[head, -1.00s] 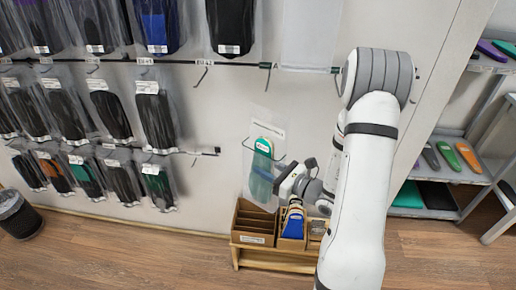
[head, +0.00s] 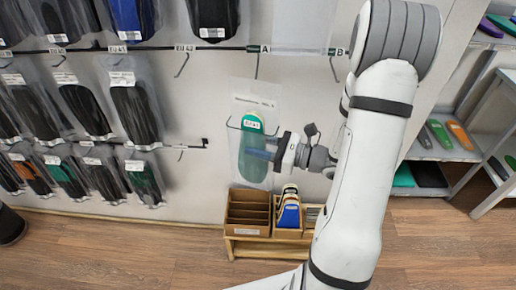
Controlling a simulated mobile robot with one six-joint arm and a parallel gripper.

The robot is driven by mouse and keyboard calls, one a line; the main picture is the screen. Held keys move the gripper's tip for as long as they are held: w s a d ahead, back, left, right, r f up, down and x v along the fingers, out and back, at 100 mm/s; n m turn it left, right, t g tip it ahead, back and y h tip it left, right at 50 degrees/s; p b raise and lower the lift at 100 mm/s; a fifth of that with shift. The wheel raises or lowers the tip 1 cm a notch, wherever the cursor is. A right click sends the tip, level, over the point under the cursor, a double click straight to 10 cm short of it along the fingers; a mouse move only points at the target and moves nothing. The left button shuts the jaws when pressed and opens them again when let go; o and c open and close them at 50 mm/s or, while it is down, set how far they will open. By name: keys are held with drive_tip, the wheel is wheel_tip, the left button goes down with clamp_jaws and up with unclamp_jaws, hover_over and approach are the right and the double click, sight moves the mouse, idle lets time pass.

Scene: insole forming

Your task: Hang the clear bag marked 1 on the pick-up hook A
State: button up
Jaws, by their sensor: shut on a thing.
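My gripper (head: 274,152) is shut on a clear bag (head: 237,150) with a green insole (head: 252,133) inside, gripping it from the right at about the insole's lower half. The bag hangs upright in front of the wall. Its printed line near the top is too small to read surely. Hook A (head: 257,68) is a bare dark hook under the label A on the upper rail, a little above the bag's top edge. The bag is apart from the hook in the picture; depth between them is hard to tell.
Hook B (head: 333,66) is bare, right of hook A, near my arm. Another bare hook (head: 182,67) is to the left. Bagged insoles (head: 130,110) fill the left rails. A wooden rack (head: 247,214) stands below the bag. A grey shelf (head: 440,150) is at right.

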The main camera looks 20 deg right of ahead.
drive_tip(key=w+d+f, duration=0.1)
drive_tip(key=w+d, duration=0.1)
drive_tip(key=w, duration=0.4)
drive_tip(key=shift+w+f+b, duration=0.25)
drive_tip(key=shift+w+b, duration=0.05)
drive_tip(key=shift+w, duration=0.1)
idle(0.4)
drive_tip(key=shift+d, duration=0.1)
idle(0.5)
drive_tip(key=o, duration=1)
